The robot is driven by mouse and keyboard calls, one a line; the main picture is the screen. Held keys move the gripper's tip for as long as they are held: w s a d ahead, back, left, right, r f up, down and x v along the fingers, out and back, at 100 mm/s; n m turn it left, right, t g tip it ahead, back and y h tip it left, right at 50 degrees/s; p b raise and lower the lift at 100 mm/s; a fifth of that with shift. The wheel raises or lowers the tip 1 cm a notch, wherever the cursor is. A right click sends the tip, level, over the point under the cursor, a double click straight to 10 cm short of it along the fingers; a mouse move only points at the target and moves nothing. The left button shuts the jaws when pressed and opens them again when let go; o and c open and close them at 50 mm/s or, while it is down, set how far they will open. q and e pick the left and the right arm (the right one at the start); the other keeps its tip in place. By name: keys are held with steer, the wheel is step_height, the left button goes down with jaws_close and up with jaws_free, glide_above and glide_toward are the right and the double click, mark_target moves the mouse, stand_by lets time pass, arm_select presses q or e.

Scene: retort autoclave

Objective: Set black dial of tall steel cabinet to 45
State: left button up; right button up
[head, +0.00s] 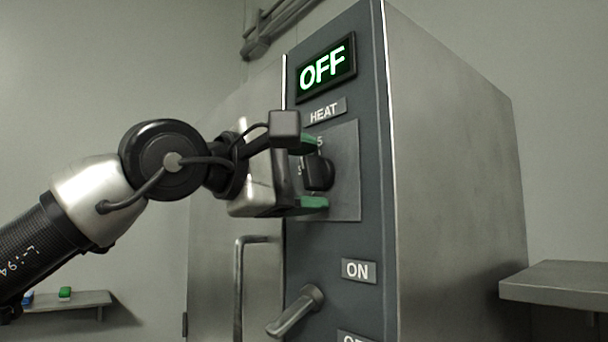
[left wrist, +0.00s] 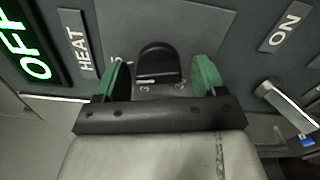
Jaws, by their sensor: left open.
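The tall steel cabinet (head: 455,170) has a dark front panel with a lit green OFF display (head: 327,69) above a HEAT label. The black dial (head: 320,173) sits on a grey plate below that label, and its scale is partly hidden. My left gripper (head: 314,174) is open at the dial, with one green fingertip above it and one below. In the left wrist view the dial (left wrist: 158,64) stands between the two green fingertips (left wrist: 160,78), with a gap on each side. The right gripper is not in view.
A lever handle (head: 296,311) sits lower on the panel under an ON label (head: 358,271). A vertical door handle (head: 240,285) is left of it. A steel shelf (head: 555,285) juts out at the right, and a small shelf (head: 75,302) holds small items at the left.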

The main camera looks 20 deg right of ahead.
arm_select(q)
steer(key=b+v, duration=0.4)
steer(key=v, duration=0.6)
steer(key=shift+a, duration=0.35)
steer(key=shift+s, duration=0.1)
